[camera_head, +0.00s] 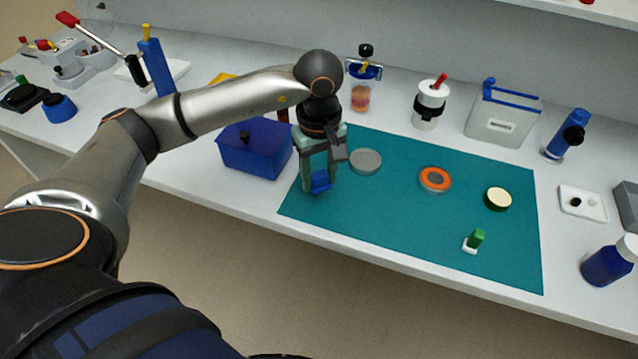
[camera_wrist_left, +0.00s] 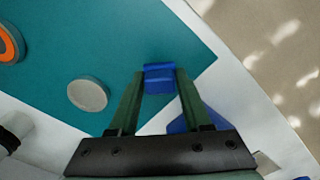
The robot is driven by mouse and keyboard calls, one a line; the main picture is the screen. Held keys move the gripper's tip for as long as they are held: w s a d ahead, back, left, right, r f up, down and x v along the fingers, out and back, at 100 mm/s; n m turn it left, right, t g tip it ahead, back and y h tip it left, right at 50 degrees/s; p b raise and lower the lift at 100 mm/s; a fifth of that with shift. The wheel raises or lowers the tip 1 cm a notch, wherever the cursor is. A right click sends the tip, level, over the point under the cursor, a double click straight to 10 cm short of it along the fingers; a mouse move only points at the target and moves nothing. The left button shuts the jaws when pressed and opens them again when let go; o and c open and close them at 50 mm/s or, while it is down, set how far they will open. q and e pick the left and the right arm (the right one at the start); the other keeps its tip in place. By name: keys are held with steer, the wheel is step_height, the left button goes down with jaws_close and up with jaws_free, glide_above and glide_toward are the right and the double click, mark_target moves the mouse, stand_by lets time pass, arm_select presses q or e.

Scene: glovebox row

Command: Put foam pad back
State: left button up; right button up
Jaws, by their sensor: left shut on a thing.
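My left gripper (camera_head: 320,186) points down over the left end of the teal mat (camera_head: 400,222), shut on a small blue block (camera_head: 320,180). The block also shows between the fingertips in the left wrist view (camera_wrist_left: 159,78), near the mat's edge. I cannot tell whether it touches the mat. No label marks the foam pad; the blue block may be it. A grey disc (camera_head: 365,161) lies on the mat, right of the gripper. My right gripper is not in view.
A dark blue box (camera_head: 255,149) stands left of the gripper. An orange-ringed disc (camera_head: 435,180), a cream-topped disc (camera_head: 498,198) and a green-and-white piece (camera_head: 474,241) lie on the mat. Jars and a grey container (camera_head: 503,117) stand behind. The mat's front middle is clear.

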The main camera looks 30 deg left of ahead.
mark_target(319, 187)
arm_select(q)
step_height(319, 187, down, 3)
steer(key=shift+r, duration=0.15)
steer(key=shift+f, duration=0.45)
steer(key=o, duration=1.2)
steer(key=shift+r, duration=0.15)
step_height(319, 187, up, 12)
steer(key=shift+r, duration=0.2)
